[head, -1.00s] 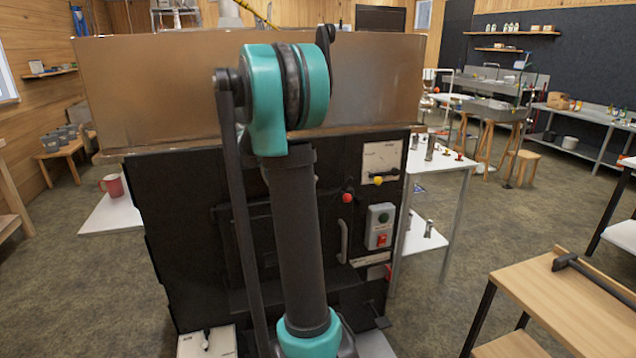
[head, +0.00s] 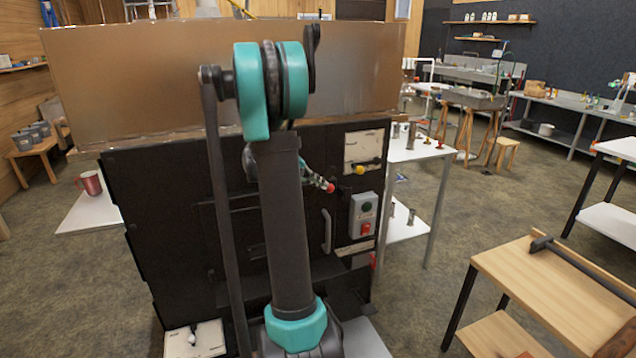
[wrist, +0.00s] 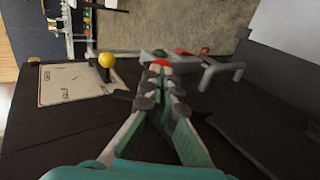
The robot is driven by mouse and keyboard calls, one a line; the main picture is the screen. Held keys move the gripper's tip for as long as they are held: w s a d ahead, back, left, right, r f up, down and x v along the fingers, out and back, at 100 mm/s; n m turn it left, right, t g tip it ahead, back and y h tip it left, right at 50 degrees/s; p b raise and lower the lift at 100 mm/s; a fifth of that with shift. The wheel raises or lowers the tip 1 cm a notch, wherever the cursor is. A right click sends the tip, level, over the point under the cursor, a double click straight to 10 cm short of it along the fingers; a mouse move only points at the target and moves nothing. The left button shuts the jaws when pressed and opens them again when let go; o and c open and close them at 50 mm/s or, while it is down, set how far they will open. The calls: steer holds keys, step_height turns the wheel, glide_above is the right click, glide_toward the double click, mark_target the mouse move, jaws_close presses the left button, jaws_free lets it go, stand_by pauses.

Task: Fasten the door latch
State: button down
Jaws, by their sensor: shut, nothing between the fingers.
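The black door (head: 239,235) is on the front of the evaporator (head: 140,215), partly hidden behind my arm. Its grey handle (head: 327,231) stands upright near the door's right side; it also shows in the wrist view (wrist: 222,73). A red knob (head: 331,187), which looks like the latch's end, sits above the handle; its lever is mostly hidden. My gripper (head: 321,182) is shut and empty, with its tips close to the red knob. In the wrist view the fingertips (wrist: 160,82) lie just in front of the red knob (wrist: 161,66). I cannot tell whether they touch.
A white panel with a yellow knob (head: 359,170) is right of the red knob. A white side table (head: 416,150) stands at the right, a wooden bench (head: 560,285) nearer. Floor between them is clear.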

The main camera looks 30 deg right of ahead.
stand_by(0.3)
steer(key=shift+s+d+y, duration=0.1)
steer(key=shift+d+y, duration=0.2)
steer(key=shift+d+y, duration=0.15)
steer(key=shift+y, duration=0.15)
steer(key=shift+s+d+f+t+y, duration=0.15)
steer(key=shift+d+y, duration=0.3)
steer(key=shift+s+d+f+t+y, duration=0.1)
steer(key=shift+d+t+y, duration=0.05)
steer(key=shift+d+y, duration=0.3)
steer(key=d+y, duration=0.1)
steer(key=d+f+y, duration=0.1)
steer(key=shift+s+t+y, duration=0.2)
steer(key=shift+t+y, duration=0.1)
steer(key=shift+s+d+f+t+y, duration=0.25)
steer(key=shift+d+f+y, duration=0.45)
steer(key=shift+f+y, duration=0.35)
steer(key=shift+s+d+f+t+y, duration=0.1)
steer(key=shift+d+f+t+y, duration=0.15)
steer(key=shift+d+f+y, duration=0.6)
steer(key=shift+a+f, duration=0.1)
steer(key=shift+a, duration=0.1)
